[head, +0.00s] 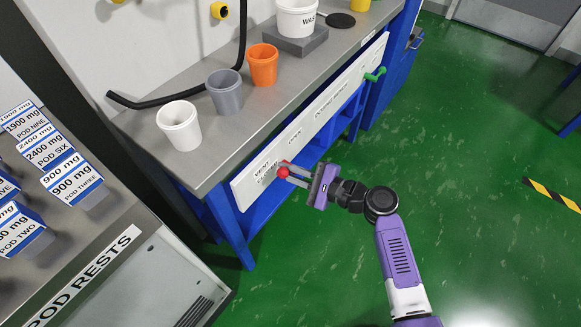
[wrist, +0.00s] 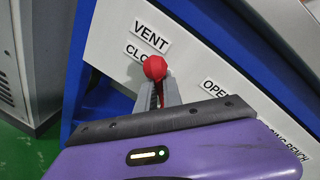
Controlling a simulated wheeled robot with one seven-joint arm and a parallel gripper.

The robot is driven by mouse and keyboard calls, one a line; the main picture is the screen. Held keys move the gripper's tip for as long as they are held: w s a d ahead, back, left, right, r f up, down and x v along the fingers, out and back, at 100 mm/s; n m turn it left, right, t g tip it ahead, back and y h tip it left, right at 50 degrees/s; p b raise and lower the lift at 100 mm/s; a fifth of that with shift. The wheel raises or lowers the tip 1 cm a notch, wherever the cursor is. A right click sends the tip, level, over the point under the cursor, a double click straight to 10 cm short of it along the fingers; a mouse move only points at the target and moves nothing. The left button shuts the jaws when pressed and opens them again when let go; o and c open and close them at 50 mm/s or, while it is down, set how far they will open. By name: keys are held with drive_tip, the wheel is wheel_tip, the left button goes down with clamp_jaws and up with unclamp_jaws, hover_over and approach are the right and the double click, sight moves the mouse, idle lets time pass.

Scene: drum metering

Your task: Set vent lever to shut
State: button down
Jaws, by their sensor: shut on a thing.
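The vent lever's red knob (head: 283,173) is at the left end of the white panel on the bench front. It also shows in the wrist view (wrist: 155,67), beneath the VENT sign and over the label that starts "CLO". The OPEN label is to its right. My gripper (head: 288,172) is shut on the lever at its red knob, and its fingers also show in the wrist view (wrist: 158,80). The rest of the lever is hidden behind the knob and fingers.
A white cup (head: 180,127), a grey cup (head: 224,93) and an orange cup (head: 263,66) stand on the bench above. A green handle (head: 375,75) sticks out at the panel's far end. Pod rests are at left.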

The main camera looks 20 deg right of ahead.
drive_tip(key=n, duration=0.1)
drive_tip(key=a+n+b, duration=0.1)
drive_tip(key=a+f+n+b, duration=0.1)
drive_tip(key=n, duration=0.1)
drive_tip(key=shift+s+f+h, duration=0.1)
drive_tip(key=shift+s+h, duration=0.2)
drive_tip(key=shift+s, duration=0.05)
drive_tip(key=shift+s+a+f+n+t+h+b, duration=0.2)
drive_tip(key=shift+f+n+b, duration=0.25)
drive_tip(key=shift+n+b, duration=0.4)
drive_tip(key=shift+w+f+n+t+h+b, duration=0.1)
drive_tip(key=shift+f+n+h+b, duration=0.25)
drive_tip(key=shift+n+b, duration=0.5)
drive_tip(key=shift+s+f, duration=0.1)
drive_tip(key=shift+f, duration=0.05)
drive_tip(key=c, duration=1.5)
unclamp_jaws()
drive_tip(key=shift+d, duration=0.1)
drive_tip(key=shift+d, duration=0.1)
drive_tip(key=shift+d, duration=0.1)
drive_tip(key=p+v, duration=0.1)
drive_tip(key=v, duration=0.6)
drive_tip(key=shift+s, duration=0.35)
